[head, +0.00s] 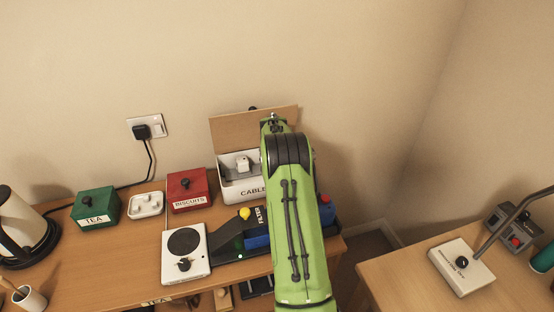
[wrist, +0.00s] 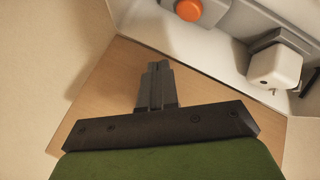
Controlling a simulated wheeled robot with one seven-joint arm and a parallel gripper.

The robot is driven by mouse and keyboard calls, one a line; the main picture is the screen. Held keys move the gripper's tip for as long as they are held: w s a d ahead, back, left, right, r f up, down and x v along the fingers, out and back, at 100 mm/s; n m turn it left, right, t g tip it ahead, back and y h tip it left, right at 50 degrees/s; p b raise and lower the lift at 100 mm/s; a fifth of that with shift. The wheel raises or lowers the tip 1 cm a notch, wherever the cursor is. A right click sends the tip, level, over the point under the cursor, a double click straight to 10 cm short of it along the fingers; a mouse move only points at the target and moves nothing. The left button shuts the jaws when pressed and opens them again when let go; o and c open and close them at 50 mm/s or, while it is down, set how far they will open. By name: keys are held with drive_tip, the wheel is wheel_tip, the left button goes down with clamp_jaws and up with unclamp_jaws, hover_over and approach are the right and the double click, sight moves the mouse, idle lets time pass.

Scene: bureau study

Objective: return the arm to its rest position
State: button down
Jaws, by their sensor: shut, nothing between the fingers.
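My green arm (head: 297,225) stretches from the bottom of the head view up to the open CABLE box. My gripper (wrist: 157,83) shows in the wrist view with its dark fingers together and nothing between them. It is in front of a brown panel, beside the white box. In the head view its fingertips are mostly hidden behind my arm's end, near the raised brown lid (head: 235,130). The white CABLE box (head: 236,188) stands open at the back of the desk. A white plug-like block (wrist: 274,67) and an orange round part (wrist: 188,9) show in the wrist view.
On the desk (head: 135,250) stand a kettle (head: 25,230), a green TEA box (head: 95,207), a red BISCUITS box (head: 188,192) and a white hotplate (head: 186,255). A dark tray (head: 228,250) lies partly under my arm. A second desk (head: 400,275) stands right, across a gap.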

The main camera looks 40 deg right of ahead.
idle(0.3)
drive_tip(key=s+a+r+y+p, duration=0.1)
drive_tip(key=s+a+r+y, duration=0.15)
drive_tip(key=a+r, duration=0.8)
drive_tip(key=s+a+r+y+p, duration=0.1)
drive_tip(key=s+a+r, duration=0.3)
drive_tip(key=a+r, duration=0.7)
drive_tip(key=s+a+r+y, duration=0.1)
drive_tip(key=s+a+y, duration=0.1)
drive_tip(key=s+a, duration=1.25)
drive_tip(key=s+a+f+p, duration=0.1)
drive_tip(key=s+a+f, duration=0.1)
drive_tip(key=s, duration=0.4)
drive_tip(key=s+a+f+y, duration=0.1)
drive_tip(key=s+a, duration=0.4)
drive_tip(key=s, duration=0.2)
drive_tip(key=shift+a+f+g+p, duration=0.3)
drive_tip(key=shift+f+p, duration=0.05)
